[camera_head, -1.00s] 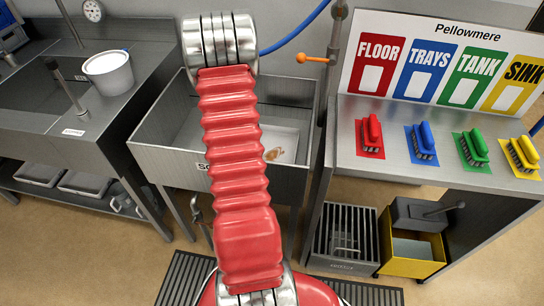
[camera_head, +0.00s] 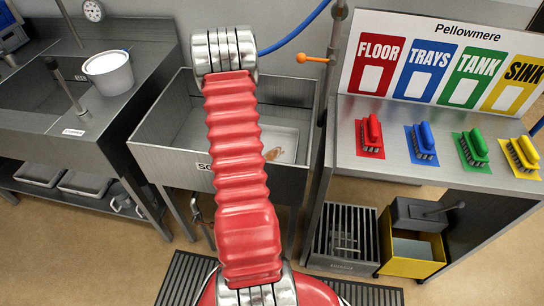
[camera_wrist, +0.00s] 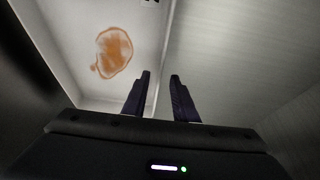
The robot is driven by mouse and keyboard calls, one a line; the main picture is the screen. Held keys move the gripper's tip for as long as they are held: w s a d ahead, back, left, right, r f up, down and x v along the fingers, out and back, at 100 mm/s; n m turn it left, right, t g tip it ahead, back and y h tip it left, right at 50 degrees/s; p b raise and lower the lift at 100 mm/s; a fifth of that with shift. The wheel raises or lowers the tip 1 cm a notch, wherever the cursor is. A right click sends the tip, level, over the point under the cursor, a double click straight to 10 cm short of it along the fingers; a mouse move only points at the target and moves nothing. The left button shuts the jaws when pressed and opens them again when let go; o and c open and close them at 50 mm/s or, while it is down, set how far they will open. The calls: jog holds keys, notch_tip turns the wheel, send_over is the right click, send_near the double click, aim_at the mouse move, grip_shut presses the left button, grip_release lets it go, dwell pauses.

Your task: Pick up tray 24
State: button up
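A pale tray (camera_head: 284,136) with a brown stain lies in the grey sink basin (camera_head: 161,159), partly hidden behind my red arm in the head view. In the wrist view the tray (camera_wrist: 75,38) fills the upper left, its orange-brown stain plain to see. Black marks at the top edge are cut off, so I cannot read a number. My gripper (camera_wrist: 160,75) is open and empty, its two dark fingers apart. The tray's right rim runs between the fingertips in the picture; I cannot tell whether the fingers reach down past it. The head view hides my gripper.
Basin walls stand close around my gripper. A left counter holds a white bucket (camera_head: 109,73), with trays on the shelf below. The right bench (camera_head: 400,168) carries several coloured brushes and a sign (camera_head: 440,60). A yellow bucket (camera_head: 412,257) and dark grate (camera_head: 345,238) sit underneath.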

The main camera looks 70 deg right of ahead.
jog(key=shift+x, duration=1.5)
jog(key=shift+c, duration=0.4)
grip_shut()
